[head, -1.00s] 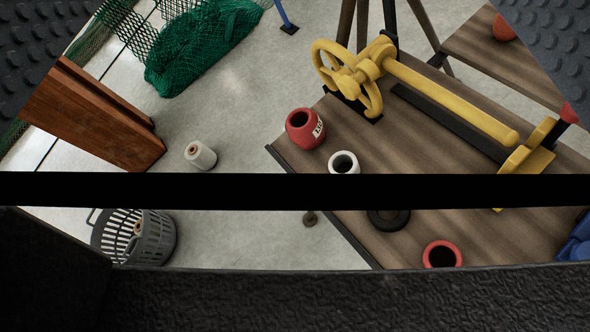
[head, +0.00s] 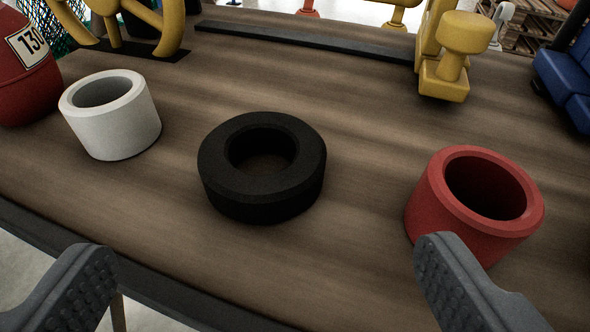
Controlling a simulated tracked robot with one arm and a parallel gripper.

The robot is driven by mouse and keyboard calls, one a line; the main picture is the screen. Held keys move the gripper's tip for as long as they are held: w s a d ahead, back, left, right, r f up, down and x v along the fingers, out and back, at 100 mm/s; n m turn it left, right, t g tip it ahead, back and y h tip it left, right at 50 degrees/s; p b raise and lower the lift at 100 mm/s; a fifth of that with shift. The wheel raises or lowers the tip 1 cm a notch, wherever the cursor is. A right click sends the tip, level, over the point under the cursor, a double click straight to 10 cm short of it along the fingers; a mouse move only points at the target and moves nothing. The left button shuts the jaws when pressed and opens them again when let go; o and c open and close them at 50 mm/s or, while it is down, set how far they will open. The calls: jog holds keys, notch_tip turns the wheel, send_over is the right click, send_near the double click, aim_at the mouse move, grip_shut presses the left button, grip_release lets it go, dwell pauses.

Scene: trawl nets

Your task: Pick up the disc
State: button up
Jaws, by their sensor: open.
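The disc (head: 262,203) is a thick black ring with a wide central hole. It lies flat on the wooden table (head: 350,270) near the middle of the head view. My gripper (head: 265,262) is open, with one dark ridged finger at the lower left and the other at the lower right. The fingers are wide apart, with nothing between them in contact, and the disc lies beyond them. The right finger overlaps the lower edge of a red ring (head: 440,215) in the picture; I cannot tell whether they touch.
A white ring (head: 122,130) stands left of the disc, beside a red numbered float (head: 22,85). A yellow fitting (head: 443,75) and a dark rail (head: 310,47) lie behind. A blue object (head: 568,75) is at the right. The table's dark front edge runs along the lower left.

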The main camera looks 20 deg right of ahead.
aim_at(264, 136)
jog(key=b+x, duration=0.1)
jog(key=x, duration=0.2)
jog(key=b+x, duration=0.1)
jog(key=x, duration=0.3)
jog(key=b+x, duration=0.1)
jog(key=x, duration=0.2)
jog(key=shift+w+a, duration=0.2)
jog(key=shift+w, duration=0.2)
jog(key=shift+r, duration=0.1)
jog(key=c, duration=1.1)
